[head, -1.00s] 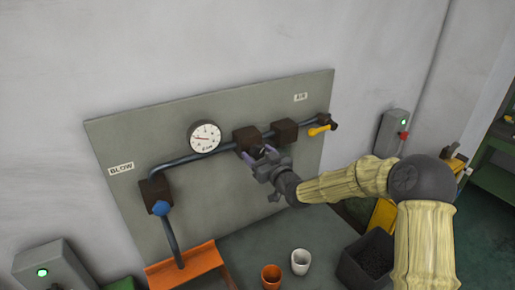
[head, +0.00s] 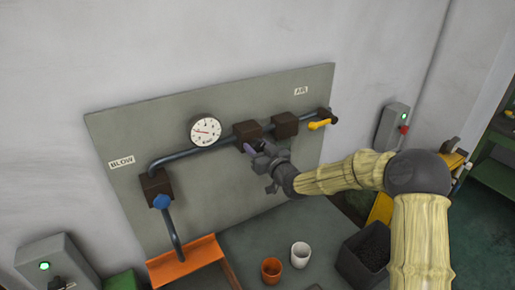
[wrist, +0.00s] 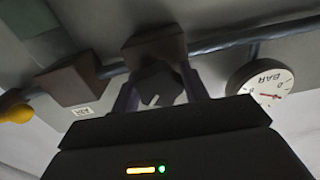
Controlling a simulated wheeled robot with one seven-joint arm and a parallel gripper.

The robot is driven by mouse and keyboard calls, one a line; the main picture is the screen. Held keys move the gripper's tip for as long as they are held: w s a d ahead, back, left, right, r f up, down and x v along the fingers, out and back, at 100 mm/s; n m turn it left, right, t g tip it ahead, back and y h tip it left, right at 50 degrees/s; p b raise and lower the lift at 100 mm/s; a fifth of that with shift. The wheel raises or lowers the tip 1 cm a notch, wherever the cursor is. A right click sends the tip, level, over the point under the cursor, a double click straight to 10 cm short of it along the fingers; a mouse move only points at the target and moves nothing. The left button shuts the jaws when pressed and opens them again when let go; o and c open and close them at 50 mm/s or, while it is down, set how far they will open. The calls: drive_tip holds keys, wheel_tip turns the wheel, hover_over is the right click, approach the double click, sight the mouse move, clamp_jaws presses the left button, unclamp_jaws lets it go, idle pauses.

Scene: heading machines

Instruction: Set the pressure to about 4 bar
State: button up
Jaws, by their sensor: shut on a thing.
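The round white pressure gauge (head: 206,131) sits on the pipe at the upper middle of the grey panel. It also shows in the wrist view (wrist: 264,84), turned on its side, with a red needle and the word BAR. I cannot read its value surely. Right of it is a dark brown regulator block (head: 246,130), also in the wrist view (wrist: 153,48). A dark knob (wrist: 160,86) sits on this block's near side. My gripper (head: 251,148) is shut on the knob, one finger on each side; the knob is mostly hidden in the head view.
A second brown block (head: 285,124) and a yellow lever (head: 319,124) lie to the right on the pipe. A blue knob (head: 161,202) is at lower left above an orange tray (head: 188,263). Orange (head: 271,271) and white (head: 300,255) cups stand below.

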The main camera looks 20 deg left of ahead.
drive_tip(key=shift+f, duration=0.1)
drive_tip(key=m+b, duration=0.3)
drive_tip(key=b, duration=0.1)
drive_tip(key=shift+f+m, duration=0.1)
drive_tip(key=shift+m, duration=0.3)
drive_tip(key=m+b, duration=0.8)
drive_tip(key=m, duration=0.1)
drive_tip(key=shift+m, duration=0.4)
drive_tip(key=shift+r+m+b, duration=0.15)
drive_tip(key=shift+m+b, duration=0.4)
drive_tip(key=shift+m, duration=0.3)
drive_tip(key=shift+r+m+b, duration=0.15)
drive_tip(key=shift+m+b, duration=0.4)
drive_tip(key=shift+m, duration=0.3)
drive_tip(key=o, duration=1)
